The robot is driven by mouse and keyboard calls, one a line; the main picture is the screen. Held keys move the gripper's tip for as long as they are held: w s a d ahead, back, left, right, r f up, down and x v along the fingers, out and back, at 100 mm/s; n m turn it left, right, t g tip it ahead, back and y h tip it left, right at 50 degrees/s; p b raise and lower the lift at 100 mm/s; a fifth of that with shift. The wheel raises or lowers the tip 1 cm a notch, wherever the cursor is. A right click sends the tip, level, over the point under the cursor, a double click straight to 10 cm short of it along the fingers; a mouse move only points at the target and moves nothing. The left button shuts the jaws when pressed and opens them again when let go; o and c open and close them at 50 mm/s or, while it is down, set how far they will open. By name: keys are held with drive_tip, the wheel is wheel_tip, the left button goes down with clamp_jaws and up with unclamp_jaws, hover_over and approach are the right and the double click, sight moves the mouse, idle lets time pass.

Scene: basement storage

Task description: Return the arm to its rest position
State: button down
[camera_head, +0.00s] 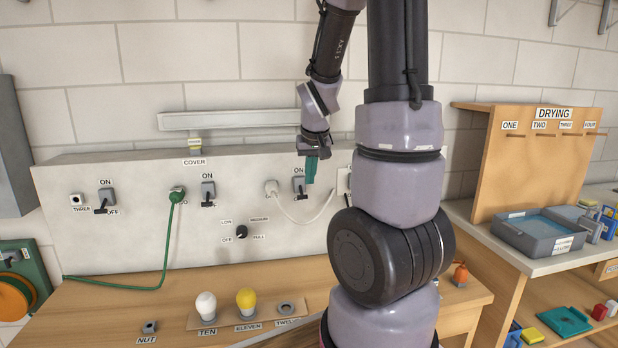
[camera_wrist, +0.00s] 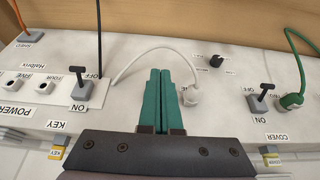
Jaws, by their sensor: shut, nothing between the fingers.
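My gripper (camera_head: 311,168) hangs in front of the white panel in the head view, its teal fingers pointing down near a switch lever marked ON. In the wrist view the two teal fingers of my gripper (camera_wrist: 166,98) lie side by side, shut with nothing between them. My arm is bent, with its forearm coming down from the top of the picture. I cannot tell from these views whether the fingertips touch the panel.
The white panel (camera_head: 130,240) carries switches, a green cable (camera_head: 168,240) and a white cable (camera_head: 312,222). Bulbs (camera_head: 206,306) stand on the wooden bench (camera_head: 100,310) below. A drying rack (camera_head: 540,165) and a grey tray (camera_head: 538,234) are at the right.

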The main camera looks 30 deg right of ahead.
idle(0.4)
drive_tip(key=s+a+r+m+t+y, duration=0.1)
drive_tip(key=s+a+r+t+y, duration=0.1)
drive_tip(key=s+a+r, duration=1.1)
wheel_tip(320, 180, up, 4)
drive_tip(key=s+y, duration=0.1)
drive_tip(key=s, duration=0.2)
drive_tip(key=shift+a+r+t, duration=0.15)
drive_tip(key=shift+r+t, duration=0.05)
drive_tip(key=shift+t, duration=0.2)
